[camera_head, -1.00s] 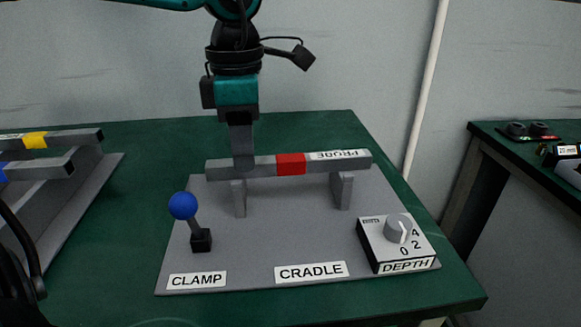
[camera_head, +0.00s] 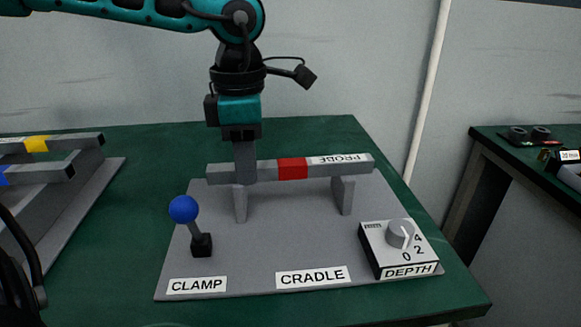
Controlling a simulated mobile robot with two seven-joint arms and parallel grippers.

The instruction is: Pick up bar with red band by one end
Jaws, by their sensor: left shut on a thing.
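The grey bar with the red band (camera_head: 293,169) lies level across the two cradle posts (camera_head: 342,195) in the camera_head view. Its right part carries a white PROBE label. My left gripper (camera_head: 244,178) comes down from above and is shut on the bar left of the red band, above the left post. The fingers cover part of the bar there. I cannot see a clear gap between the bar and the posts.
On the grey base plate stand a clamp lever with a blue knob (camera_head: 184,209) at left and a depth dial box (camera_head: 399,248) at right. A rack holding bars with yellow (camera_head: 36,144) and blue bands is at far left. Another table (camera_head: 490,135) is at far right.

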